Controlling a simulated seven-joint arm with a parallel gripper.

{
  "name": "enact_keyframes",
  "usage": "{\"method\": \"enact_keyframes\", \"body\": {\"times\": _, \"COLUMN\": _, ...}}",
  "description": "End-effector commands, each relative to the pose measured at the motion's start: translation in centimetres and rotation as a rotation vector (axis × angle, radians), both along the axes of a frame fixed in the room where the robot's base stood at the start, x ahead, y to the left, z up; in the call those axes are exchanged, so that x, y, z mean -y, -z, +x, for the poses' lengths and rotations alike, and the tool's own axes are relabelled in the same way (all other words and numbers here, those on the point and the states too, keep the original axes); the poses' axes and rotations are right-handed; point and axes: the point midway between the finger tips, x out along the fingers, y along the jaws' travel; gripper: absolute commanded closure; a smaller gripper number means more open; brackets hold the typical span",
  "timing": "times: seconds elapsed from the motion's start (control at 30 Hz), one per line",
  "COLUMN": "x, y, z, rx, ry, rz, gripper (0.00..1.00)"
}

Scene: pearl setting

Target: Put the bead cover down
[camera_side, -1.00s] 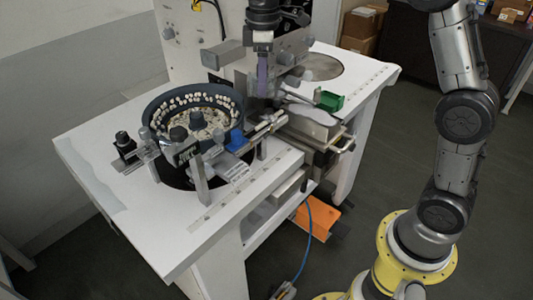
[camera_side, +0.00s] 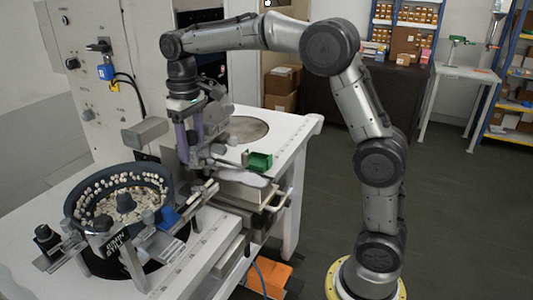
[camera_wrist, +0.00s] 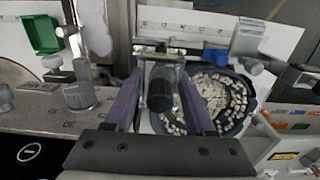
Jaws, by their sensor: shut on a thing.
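My gripper (camera_side: 187,150) points down over the machine behind the bead bowl in the side view. In the wrist view its two purple fingers (camera_wrist: 160,84) are closed on a clear, glassy piece with a dark round middle, which looks like the bead cover (camera_wrist: 162,66). In the side view the arm and machine parts hide most of the cover. I cannot tell whether the cover touches the machine beneath it. The dark round bowl (camera_side: 74,208) with many pale beads stands front left of the gripper; it also shows right of the fingers in the wrist view (camera_wrist: 246,116).
A small green bin (camera_side: 259,161) sits right of the gripper. A blue block (camera_side: 168,218) and metal rails lie by the bowl's right side. The machine's back panel (camera_side: 85,60) rises behind. A bare round plate (camera_side: 247,130) lies at the far right of the white table.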

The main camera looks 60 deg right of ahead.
Motion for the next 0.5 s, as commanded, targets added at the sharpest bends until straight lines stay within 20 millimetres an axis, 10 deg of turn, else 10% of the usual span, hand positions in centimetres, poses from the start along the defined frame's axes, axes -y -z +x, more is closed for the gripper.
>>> {"method": "enact_keyframes", "body": {"times": 0.5, "x": 12.5, "y": 4.4, "z": -3.1, "rx": -0.002, "ry": 0.061, "rz": 0.000, "gripper": 1.00}}
